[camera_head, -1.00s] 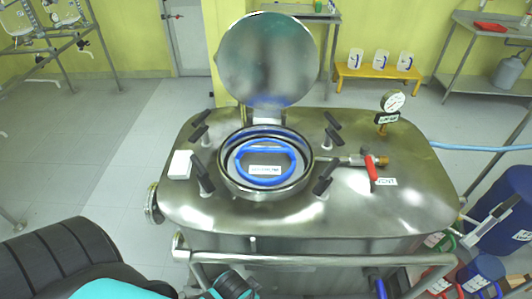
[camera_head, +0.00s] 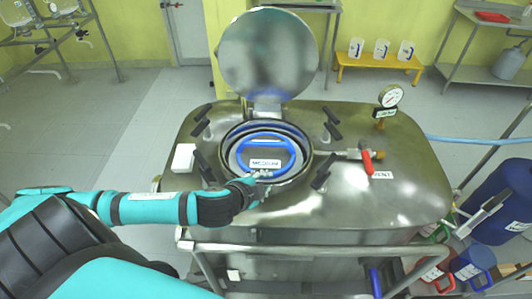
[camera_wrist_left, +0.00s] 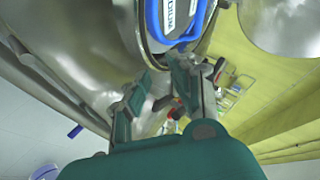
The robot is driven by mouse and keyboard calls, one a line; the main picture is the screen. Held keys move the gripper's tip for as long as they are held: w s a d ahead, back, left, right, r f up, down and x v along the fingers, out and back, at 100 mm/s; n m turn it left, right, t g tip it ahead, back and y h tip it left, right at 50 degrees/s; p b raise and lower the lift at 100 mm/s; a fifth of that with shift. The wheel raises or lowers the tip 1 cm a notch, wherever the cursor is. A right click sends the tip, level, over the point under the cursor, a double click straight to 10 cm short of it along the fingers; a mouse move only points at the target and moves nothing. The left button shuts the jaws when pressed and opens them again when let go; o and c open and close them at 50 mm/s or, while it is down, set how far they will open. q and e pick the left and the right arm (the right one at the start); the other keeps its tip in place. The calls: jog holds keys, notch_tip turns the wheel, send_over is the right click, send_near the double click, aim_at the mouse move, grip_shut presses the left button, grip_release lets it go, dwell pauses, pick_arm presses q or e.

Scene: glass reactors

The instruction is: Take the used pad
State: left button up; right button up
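A round open hatch (camera_head: 308,163) on the steel vessel holds a blue oval frame (camera_head: 266,142) with a white label. The label seems to read "MEDIUM"; part of the frame also shows in the left wrist view (camera_wrist_left: 206,14). A small white block (camera_head: 183,157) lies on the vessel top left of the hatch; I cannot tell which of these is the used pad. My left gripper (camera_head: 260,177) is at the near rim of the hatch, close to the blue frame. Its fingers (camera_wrist_left: 160,78) are apart and empty. My right gripper is not in view.
The hatch's round lid (camera_head: 268,50) stands open behind it. Black clamps (camera_head: 321,177) surround the opening. A red-handled valve (camera_head: 366,161) and a gauge (camera_head: 391,96) are on the right. A rail (camera_head: 300,249) runs along the front.

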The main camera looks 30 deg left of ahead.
pick_arm(q)
jog(key=w+a+r+m+t, duration=0.1)
jog(key=w+a+r+m, duration=0.2)
jog(key=a, duration=0.5)
jog(key=p, duration=0.3)
send_near(268, 144)
jog(key=x, duration=0.5)
jog(key=shift+w+f, duration=0.15)
jog(key=shift+w, duration=0.1)
jog(key=p+x, duration=0.1)
jog(key=x, duration=0.3)
jog(key=shift+w+f, duration=0.15)
jog(key=shift+w, duration=0.1)
jog(key=shift+w+a+f, duration=0.1)
jog(key=shift+w+f, duration=0.15)
jog(key=shift+w, duration=0.05)
jog(key=shift+s, duration=0.1)
grip_shut()
